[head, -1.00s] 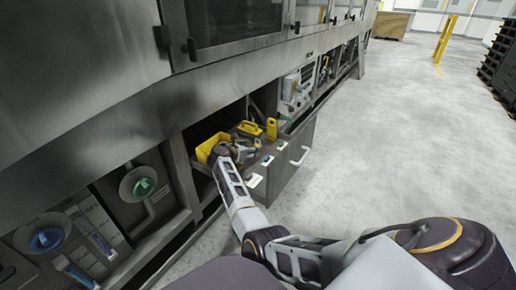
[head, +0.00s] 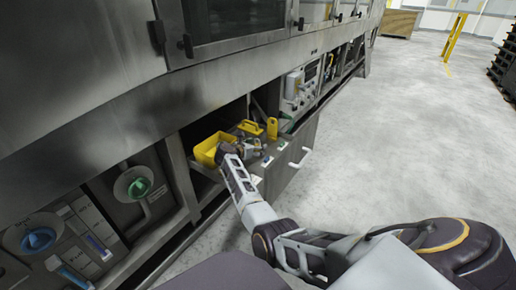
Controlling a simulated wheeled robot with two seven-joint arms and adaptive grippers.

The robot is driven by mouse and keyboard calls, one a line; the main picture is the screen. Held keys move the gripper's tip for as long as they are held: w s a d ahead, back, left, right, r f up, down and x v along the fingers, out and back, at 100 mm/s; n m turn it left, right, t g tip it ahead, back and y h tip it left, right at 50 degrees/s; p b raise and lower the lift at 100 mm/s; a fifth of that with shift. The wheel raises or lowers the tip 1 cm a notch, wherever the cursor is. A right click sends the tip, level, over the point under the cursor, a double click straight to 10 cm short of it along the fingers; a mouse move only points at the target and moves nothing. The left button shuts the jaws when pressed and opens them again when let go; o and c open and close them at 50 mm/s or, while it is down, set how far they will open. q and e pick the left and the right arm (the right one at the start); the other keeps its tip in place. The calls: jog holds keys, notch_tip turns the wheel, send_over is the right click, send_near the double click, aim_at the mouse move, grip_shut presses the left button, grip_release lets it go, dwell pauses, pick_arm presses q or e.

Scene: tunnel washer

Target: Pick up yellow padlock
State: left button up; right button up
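An open drawer (head: 297,160) in the machine's lower front holds several yellow things. A yellow open bin (head: 205,150) stands at its left. A yellow piece with a raised handle (head: 250,127) lies at the back of the drawer, and a small upright yellow piece (head: 272,128) stands to its right. Either could be the padlock; they are too small to tell. My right gripper (head: 252,146) is over the drawer, just right of the bin and in front of these pieces. Its fingers are too small to read, and it partly hides the drawer's contents. My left gripper is not in view.
The steel machine's upper front (head: 100,110) overhangs the drawer. Small labelled items (head: 267,160) lie along the drawer's front right, near its handle (head: 300,157). Valve panels (head: 138,187) are at the left. The floor (head: 400,130) to the right is clear.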

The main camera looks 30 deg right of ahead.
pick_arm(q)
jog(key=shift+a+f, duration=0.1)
pick_arm(e)
jog(key=c, duration=1.1)
jog(key=shift+r, duration=0.1)
jog(key=shift+c, duration=0.2)
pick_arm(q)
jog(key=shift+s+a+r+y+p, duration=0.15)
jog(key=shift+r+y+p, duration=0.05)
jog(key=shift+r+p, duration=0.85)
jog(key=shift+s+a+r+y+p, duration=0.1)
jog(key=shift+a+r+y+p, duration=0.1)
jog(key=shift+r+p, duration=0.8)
pick_arm(e)
notch_tip(320, 180, up, 10)
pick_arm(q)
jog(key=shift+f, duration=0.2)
